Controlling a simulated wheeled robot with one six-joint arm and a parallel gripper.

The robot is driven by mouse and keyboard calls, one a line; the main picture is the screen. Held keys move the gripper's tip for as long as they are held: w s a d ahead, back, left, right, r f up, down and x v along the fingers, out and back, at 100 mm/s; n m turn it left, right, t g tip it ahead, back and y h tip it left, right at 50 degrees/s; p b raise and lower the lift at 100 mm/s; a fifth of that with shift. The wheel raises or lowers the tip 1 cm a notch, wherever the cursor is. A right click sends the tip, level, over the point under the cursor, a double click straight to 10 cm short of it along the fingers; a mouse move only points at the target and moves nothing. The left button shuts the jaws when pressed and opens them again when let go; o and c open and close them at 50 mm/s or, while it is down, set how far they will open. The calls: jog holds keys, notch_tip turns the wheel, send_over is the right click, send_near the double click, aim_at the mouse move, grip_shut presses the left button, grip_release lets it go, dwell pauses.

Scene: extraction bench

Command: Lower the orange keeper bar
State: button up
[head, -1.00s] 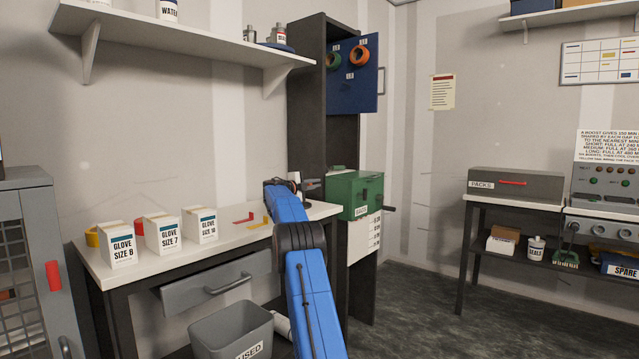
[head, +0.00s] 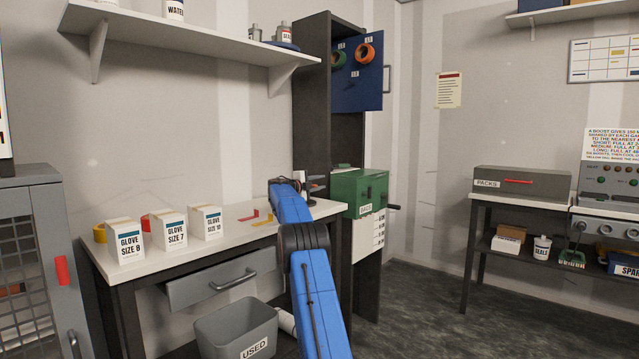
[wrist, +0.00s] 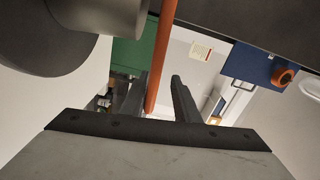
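The orange keeper bar (wrist: 163,55) shows in the wrist view as a long thin bar, running from the top edge down between the fingers of my gripper (wrist: 158,82). The fingers are apart. The bar lies close to the left finger, with a clear gap to the right finger; I cannot tell whether it touches the left one. Its upper end is out of frame. In the head view I cannot make out the bar, and my blue arm mostly hides the gripper, near the green box (head: 346,190).
A white bench (head: 150,262) carries several glove boxes (head: 126,243) and small red and yellow pieces. A dark upright frame (head: 312,100) with a blue panel (head: 345,90) stands behind the green box. A grey bin (head: 222,325) is below. Floor at right is open.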

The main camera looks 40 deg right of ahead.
notch_tip(320, 180, up, 10)
dwell(0.7)
